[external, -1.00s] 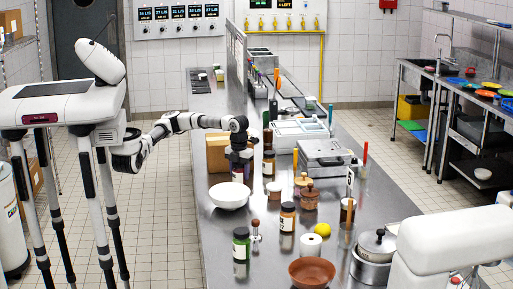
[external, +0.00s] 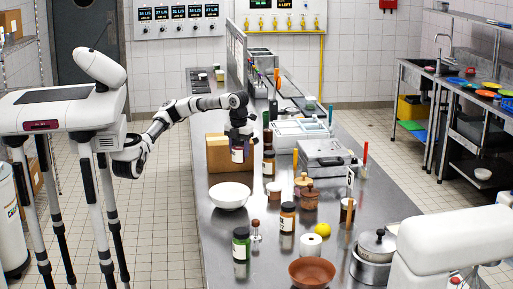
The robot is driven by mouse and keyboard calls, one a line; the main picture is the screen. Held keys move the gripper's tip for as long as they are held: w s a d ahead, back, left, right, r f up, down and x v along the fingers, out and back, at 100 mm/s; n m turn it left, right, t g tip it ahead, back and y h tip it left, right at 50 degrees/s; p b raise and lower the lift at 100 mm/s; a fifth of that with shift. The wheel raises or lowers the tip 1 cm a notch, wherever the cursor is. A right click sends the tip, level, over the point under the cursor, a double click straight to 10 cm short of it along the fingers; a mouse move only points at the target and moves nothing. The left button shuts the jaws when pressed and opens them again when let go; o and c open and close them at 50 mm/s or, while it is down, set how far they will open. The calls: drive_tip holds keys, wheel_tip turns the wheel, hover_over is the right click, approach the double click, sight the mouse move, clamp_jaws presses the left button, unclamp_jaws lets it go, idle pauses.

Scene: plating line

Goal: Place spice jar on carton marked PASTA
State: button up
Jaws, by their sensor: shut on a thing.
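My gripper (external: 240,137) is shut on a small dark jar with a pale label, the spice jar (external: 237,155). It holds the jar upright above the steel counter, in front of a brown cardboard carton (external: 217,157) in this view. The carton stands at the counter's left side. The gripper and jar hide part of its right side. No marking on the carton can be read from here. I cannot tell whether the jar is over the carton's top or beside it.
A white bowl (external: 230,196) stands nearer than the carton. A dark bottle (external: 268,165) stands just right of the jar. Several more jars, an orange-brown one (external: 287,218) and a green one (external: 241,244) among them, stand on the counter (external: 215,270). A metal appliance (external: 323,152) is further right.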

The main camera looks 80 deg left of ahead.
drive_tip(key=s+a+r+p, duration=0.1)
drive_tip(key=a+r+p, duration=0.1)
drive_tip(key=a+r, duration=0.6)
drive_tip(key=m+p, duration=0.1)
drive_tip(key=p, duration=0.1)
approach(222, 138)
drive_tip(key=shift+f+p, duration=0.6)
drive_tip(key=shift+f, duration=1.35)
drive_tip(key=shift+f, duration=0.1)
drive_tip(key=o, duration=1.1)
drive_tip(key=shift+o, duration=0.2)
wheel_tip(222, 138, up, 12)
drive_tip(key=p, duration=0.6)
